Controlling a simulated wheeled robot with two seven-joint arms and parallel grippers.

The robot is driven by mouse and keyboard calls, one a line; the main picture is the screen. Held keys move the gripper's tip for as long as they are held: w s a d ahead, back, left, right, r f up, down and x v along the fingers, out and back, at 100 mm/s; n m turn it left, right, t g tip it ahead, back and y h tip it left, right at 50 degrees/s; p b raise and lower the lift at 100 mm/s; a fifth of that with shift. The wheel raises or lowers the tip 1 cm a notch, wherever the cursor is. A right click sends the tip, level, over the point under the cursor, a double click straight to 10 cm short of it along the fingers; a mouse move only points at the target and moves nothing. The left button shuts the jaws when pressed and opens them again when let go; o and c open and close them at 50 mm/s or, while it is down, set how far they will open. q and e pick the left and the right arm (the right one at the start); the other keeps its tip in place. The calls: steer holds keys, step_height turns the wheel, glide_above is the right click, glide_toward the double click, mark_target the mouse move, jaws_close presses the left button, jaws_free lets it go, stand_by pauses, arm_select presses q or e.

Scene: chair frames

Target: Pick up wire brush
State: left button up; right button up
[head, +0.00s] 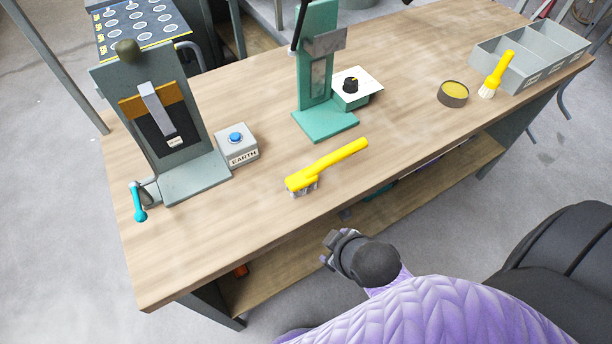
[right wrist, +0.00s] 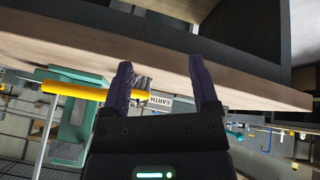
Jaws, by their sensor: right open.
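The wire brush (head: 335,163) has a yellow handle and a bristle head at its left end. It lies on the workbench (head: 240,210) near the front edge, bristles down. My right gripper (head: 332,249) is in front of the bench edge, below the brush in the head view and apart from it. In the right wrist view, my right gripper (right wrist: 164,85) has its two fingers spread with nothing held between them. The yellow brush handle (right wrist: 75,90) shows beyond the left finger, which hides part of it. My left gripper is not in view.
A green press stand (head: 317,80) and a grey stand (head: 195,178) rise behind the brush. An EARTH box (head: 237,146) with a blue button is left of it. A round tin (head: 453,95), a yellow paint brush (head: 496,75) and grey bins (head: 540,55) are at right.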

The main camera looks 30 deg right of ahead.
mark_target(331, 165)
steer(key=w+d+n+t+b, duration=0.1)
steer(key=w+d+n+t, duration=0.1)
steer(key=w+n+t, duration=0.1)
steer(key=w+d+r+n+t, duration=0.1)
steer(key=w+d+n+t, duration=0.2)
steer(key=w+n, duration=0.2)
steer(key=w+d+n+t+h+b, duration=0.1)
steer(key=w+d+n+t, duration=0.1)
steer(key=w, duration=0.6)
steer(key=shift+w+d+r+n+t+b, duration=0.1)
steer(key=shift+w+r+n+t+b, duration=0.1)
steer(key=shift+n+t, duration=0.3)
steer(key=shift+w+d+r+n+t+b, duration=0.15)
steer(key=shift+n+t, duration=0.15)
steer(key=shift+n, duration=0.3)
steer(key=shift+w, duration=0.3)
steer(key=shift+r, duration=0.1)
jaws_close()
